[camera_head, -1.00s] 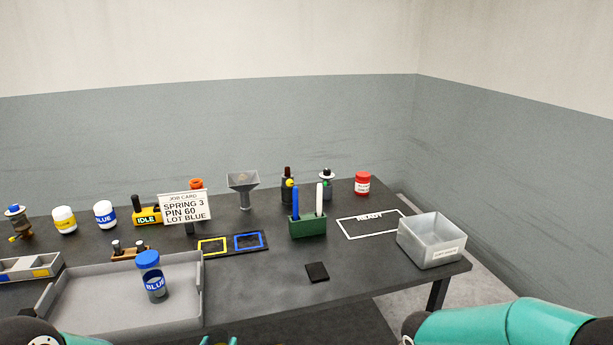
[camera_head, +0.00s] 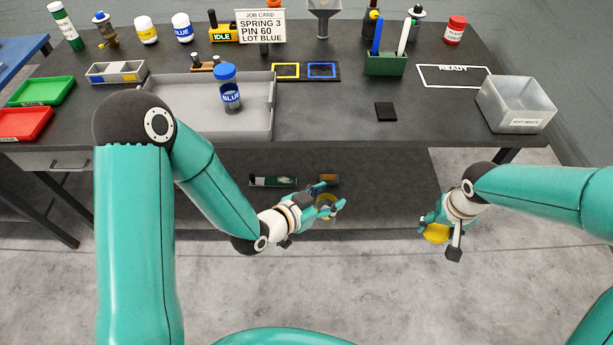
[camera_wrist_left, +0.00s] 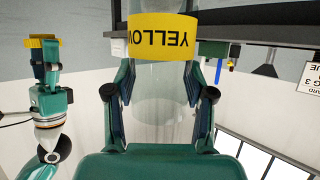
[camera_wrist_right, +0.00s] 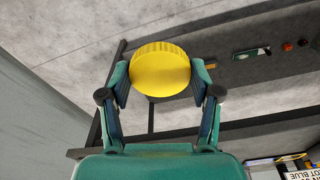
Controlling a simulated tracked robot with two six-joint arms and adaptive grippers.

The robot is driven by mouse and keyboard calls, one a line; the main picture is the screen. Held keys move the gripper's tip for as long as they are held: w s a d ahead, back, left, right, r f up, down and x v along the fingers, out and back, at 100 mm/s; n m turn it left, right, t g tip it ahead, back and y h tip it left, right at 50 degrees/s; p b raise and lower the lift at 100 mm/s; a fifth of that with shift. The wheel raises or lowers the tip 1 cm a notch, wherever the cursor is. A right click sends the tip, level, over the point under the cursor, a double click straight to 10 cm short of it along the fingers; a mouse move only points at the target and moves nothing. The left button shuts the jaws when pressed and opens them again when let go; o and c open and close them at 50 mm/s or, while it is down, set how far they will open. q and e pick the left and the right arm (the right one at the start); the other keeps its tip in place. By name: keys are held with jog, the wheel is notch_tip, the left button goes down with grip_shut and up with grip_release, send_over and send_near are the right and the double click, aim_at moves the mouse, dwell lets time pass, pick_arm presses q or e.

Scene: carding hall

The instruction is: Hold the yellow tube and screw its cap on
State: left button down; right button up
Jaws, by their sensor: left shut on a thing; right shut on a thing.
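My left gripper (camera_head: 328,201) is shut on the yellow tube (camera_head: 325,208), in front of the table's front edge. In the left wrist view the tube (camera_wrist_left: 163,85) is clear, with a yellow band whose lettering is upside down, and sits between both fingers. Its open end cannot be made out. My right gripper (camera_head: 432,226) is shut on the yellow cap (camera_head: 436,234), further right and apart from the tube. In the right wrist view the cap (camera_wrist_right: 160,70) is round and ribbed, held between the fingertips.
The table (camera_head: 330,130) stands behind both grippers. On it are a grey tray (camera_head: 190,118) with a blue-capped tube (camera_head: 231,92), a green pen holder (camera_head: 386,65), a dark pad (camera_head: 386,112) and a grey bin (camera_head: 515,103). The space between the grippers is clear.

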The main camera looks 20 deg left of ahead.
pick_arm(q)
jog(key=shift+s+d+f+m+g+h, duration=0.15)
jog(key=shift+s+d+m+h, duration=0.15)
jog(key=shift+d, duration=0.2)
jog(key=shift+s+d+m+g+h, duration=0.15)
jog(key=shift+s+d+h, duration=0.1)
jog(key=shift+d, duration=0.3)
jog(key=shift+s+d+f+m+g+h, duration=0.1)
jog(key=shift+s+d+m+h, duration=0.2)
jog(key=shift+d, duration=0.2)
pick_arm(e)
jog(key=shift+s+d+n, duration=0.25)
jog(key=shift+s+n, duration=0.05)
jog(key=shift+s, duration=0.1)
jog(key=shift+n, duration=0.7)
jog(key=a+r, duration=0.1)
jog(key=r, duration=0.1)
jog(key=w+a+r, duration=0.1)
jog(key=shift+w+a+r, duration=0.15)
jog(key=shift+a+r, duration=0.2)
jog(key=s+a+r+n, duration=0.1)
jog(key=a+r, duration=0.4)
jog(key=a, duration=0.5)
jog(key=s+a+r+n, duration=0.1)
jog(key=a+r+n, duration=0.2)
jog(key=a, duration=0.8)
jog(key=shift+r+n+y, duration=0.4)
jog(key=shift+r, duration=0.55)
jog(key=shift+f, duration=2)
